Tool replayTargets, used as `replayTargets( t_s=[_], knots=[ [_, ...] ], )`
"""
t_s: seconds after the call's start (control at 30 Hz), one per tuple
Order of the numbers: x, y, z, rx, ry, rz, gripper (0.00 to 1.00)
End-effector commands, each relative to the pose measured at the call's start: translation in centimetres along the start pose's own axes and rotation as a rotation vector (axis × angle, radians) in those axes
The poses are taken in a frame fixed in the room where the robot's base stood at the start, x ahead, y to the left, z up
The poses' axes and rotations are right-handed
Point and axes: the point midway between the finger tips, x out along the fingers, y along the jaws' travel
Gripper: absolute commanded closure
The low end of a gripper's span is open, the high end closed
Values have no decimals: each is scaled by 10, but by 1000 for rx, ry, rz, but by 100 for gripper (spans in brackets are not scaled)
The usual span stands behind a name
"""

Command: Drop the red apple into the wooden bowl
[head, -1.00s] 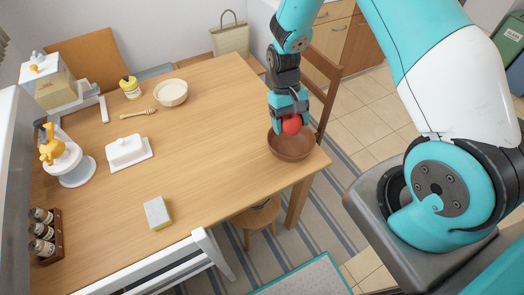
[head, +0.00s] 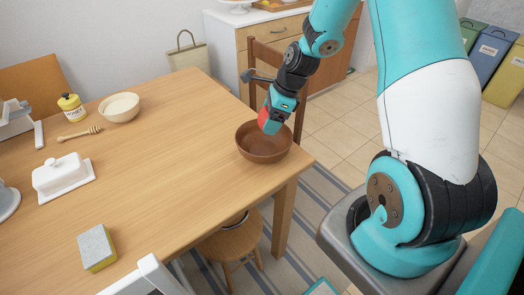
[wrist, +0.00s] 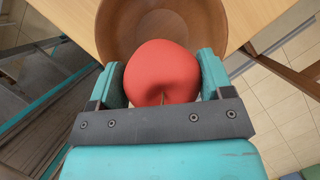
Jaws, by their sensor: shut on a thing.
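The red apple (wrist: 160,70) is between the two fingers of my gripper (wrist: 162,82), which is shut on it. In the head view the apple (head: 264,118) shows as a small red patch, partly hidden by my gripper (head: 271,116). The brown wooden bowl (head: 262,156) stands on the table near its right corner. The apple is held above the bowl, over its rear part in the head view. In the wrist view the bowl (wrist: 112,28) lies beyond and below the apple, and its inside looks empty where it shows.
The wooden table (head: 170,140) has clear room left of the bowl. A cream bowl (head: 119,108), a honey dipper (head: 80,133), a butter dish (head: 62,175) and a sponge (head: 97,248) stand further left. A chair (head: 262,75) is close behind the bowl.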

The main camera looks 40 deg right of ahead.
Motion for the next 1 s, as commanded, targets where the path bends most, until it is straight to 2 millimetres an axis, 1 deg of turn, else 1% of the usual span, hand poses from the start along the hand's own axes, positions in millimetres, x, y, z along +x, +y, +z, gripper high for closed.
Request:
replayTargets(
  t_s=[0.4,0.5,0.6,0.87,0.9,1.0],
  knots=[
    [43,0,-18,-3,1,1,54],
    [51,0,-21,-4,1,1,54],
    [54,0,-22,-4,1,1,54],
    [52,0,-22,-4,1,2,54],
    [52,0,-22,-4,1,2,20],
    [52,0,-22,-4,2,2,0]
  ],
)
